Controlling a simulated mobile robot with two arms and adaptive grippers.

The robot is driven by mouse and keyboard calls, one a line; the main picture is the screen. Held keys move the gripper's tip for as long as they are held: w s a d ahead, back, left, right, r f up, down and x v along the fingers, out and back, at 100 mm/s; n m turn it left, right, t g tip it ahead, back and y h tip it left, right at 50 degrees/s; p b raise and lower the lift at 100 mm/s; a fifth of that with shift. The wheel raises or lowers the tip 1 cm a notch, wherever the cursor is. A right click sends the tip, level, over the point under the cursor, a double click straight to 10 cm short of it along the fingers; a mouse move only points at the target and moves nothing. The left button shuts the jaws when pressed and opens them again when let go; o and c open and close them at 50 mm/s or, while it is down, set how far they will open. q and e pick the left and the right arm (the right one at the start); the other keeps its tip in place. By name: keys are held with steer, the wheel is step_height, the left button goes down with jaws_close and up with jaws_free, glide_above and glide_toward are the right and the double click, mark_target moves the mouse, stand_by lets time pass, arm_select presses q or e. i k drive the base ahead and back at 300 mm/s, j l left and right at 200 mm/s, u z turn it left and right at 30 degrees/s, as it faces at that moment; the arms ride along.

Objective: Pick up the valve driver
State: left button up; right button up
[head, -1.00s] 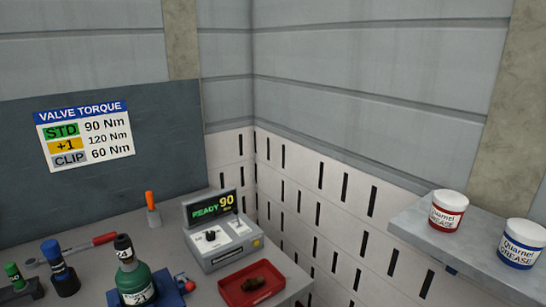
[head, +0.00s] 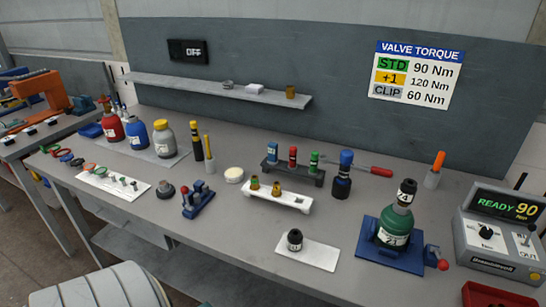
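No label marks the valve driver, so I cannot tell for certain which tool it is. A dark upright tool with a blue top (head: 342,175) stands on the bench right of the middle. A slim black and yellow upright tool (head: 196,141) stands further left. A short black cylindrical piece (head: 294,240) sits on a white mat (head: 318,256) near the front edge. A green bottle-shaped body with a black top (head: 395,225) stands in a blue fixture (head: 367,243) at the right. Neither of my grippers is in view.
A black rack (head: 318,180) holds red, blue and green pieces; a white rack (head: 295,202) stands before it. A controller (head: 497,235) reads READY 90. Red, blue and grey bottles (head: 163,138) stand at the left. A wall shelf (head: 215,88) overhangs the back. Bare bench shows along the front.

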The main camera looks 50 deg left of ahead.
mark_target(346, 158)
steer(key=u, duration=0.95)
steer(key=k+j, duration=0.05)
steer(key=j, duration=0.05)
